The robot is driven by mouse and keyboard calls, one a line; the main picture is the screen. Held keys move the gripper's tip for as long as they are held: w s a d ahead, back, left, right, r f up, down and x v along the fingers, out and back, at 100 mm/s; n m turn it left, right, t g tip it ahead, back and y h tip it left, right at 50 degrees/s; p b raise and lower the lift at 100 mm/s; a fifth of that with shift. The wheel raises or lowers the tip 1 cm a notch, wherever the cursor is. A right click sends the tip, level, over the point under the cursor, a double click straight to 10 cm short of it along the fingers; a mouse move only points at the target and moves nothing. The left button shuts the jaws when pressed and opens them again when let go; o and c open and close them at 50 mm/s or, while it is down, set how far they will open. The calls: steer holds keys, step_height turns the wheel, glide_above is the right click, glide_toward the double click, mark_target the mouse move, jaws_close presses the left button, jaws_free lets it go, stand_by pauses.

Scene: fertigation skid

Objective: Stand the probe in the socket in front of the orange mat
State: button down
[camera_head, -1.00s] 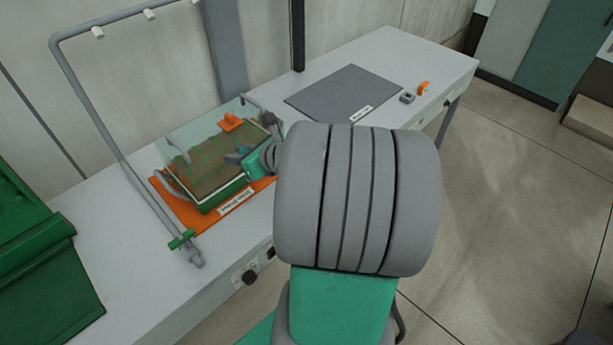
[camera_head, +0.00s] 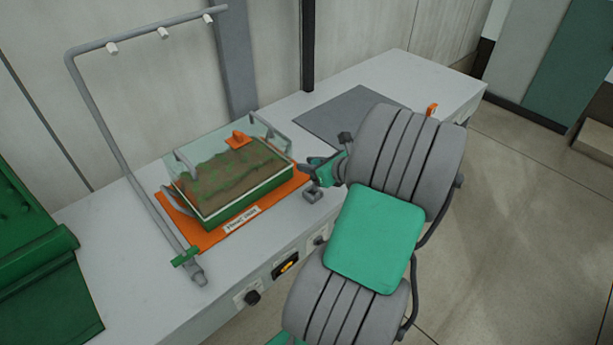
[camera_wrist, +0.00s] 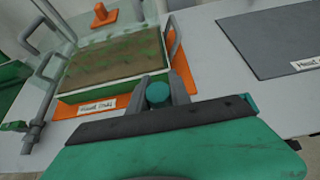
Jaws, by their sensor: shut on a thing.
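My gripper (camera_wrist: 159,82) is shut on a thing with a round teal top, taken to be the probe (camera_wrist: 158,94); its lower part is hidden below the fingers. In the head view my gripper (camera_head: 308,174) is over the bench, just right of the orange mat (camera_head: 187,239). A small grey block with an opening, which looks like the socket (camera_head: 313,196), stands on the bench off the mat's front right corner, close under my gripper. I cannot tell whether the probe touches it. In the wrist view the orange mat (camera_wrist: 66,109) is ahead and left.
A soil tray (camera_head: 250,208) with a clear cover and an orange knob (camera_head: 238,139) stands on the orange mat. A grey pipe frame (camera_head: 130,165) rises at its left. A dark grey mat (camera_head: 345,117) and an orange piece (camera_head: 432,109) lie farther right.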

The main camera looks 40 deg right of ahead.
steer(key=shift+w+d+f, duration=0.2)
steer(key=shift+w+f, duration=0.2)
steer(key=shift+f, duration=0.1)
steer(key=shift+w+d+f, duration=0.15)
steer(key=shift+w+f, duration=0.25)
steer(key=shift+f, duration=0.05)
steer(key=shift+w+f, duration=0.2)
steer(key=shift+f, duration=1.6)
steer(key=shift+f, duration=0.2)
steer(key=c, duration=1.2)
jaws_free()
steer(key=shift+r, duration=0.1)
